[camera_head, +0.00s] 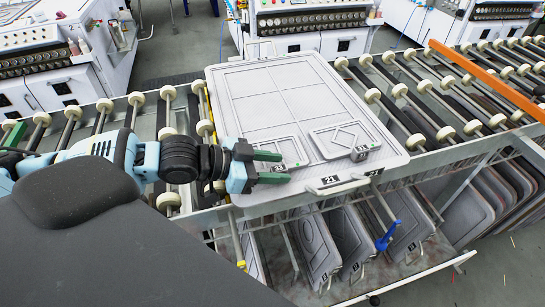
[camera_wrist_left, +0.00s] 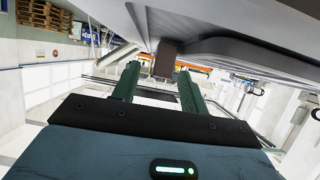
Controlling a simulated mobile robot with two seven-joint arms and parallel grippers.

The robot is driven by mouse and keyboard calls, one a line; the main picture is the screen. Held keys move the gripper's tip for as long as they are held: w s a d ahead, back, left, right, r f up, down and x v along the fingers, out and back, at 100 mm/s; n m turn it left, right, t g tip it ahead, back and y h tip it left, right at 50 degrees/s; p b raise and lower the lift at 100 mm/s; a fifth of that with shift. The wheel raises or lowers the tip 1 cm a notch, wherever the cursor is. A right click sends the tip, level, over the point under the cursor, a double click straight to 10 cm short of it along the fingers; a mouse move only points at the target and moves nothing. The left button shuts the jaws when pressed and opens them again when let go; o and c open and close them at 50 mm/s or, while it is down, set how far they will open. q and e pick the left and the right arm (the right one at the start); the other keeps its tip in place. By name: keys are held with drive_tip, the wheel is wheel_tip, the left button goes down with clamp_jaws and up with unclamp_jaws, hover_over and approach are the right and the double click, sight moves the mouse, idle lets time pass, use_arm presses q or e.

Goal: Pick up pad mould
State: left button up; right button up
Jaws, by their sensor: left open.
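Two small grey pad moulds lie on a large grey mould plate (camera_head: 262,88) in the head view. The left pad mould (camera_head: 276,143) is partly covered by my left gripper (camera_head: 282,167). The right pad mould (camera_head: 335,136) has a diamond outline and a numbered tab at its front edge. My left gripper is open, its green fingers over the near left part of the plate. In the left wrist view my gripper (camera_wrist_left: 159,72) has a brown tab (camera_wrist_left: 166,56) between or just beyond its fingertips; I cannot tell if they touch. My right gripper is not in view.
The plate rests on a roller conveyor (camera_head: 425,92) and has a front handle (camera_head: 345,186). Several moulds (camera_head: 313,240) stand in a rack below, with a blue clamp (camera_head: 389,236) nearby. An orange bar (camera_head: 490,78) crosses the rollers at right. White machines (camera_head: 310,28) stand behind.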

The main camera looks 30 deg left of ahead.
use_arm(q)
drive_tip(key=shift+x, duration=1.1)
drive_tip(key=shift+r, duration=0.1)
clamp_jaws()
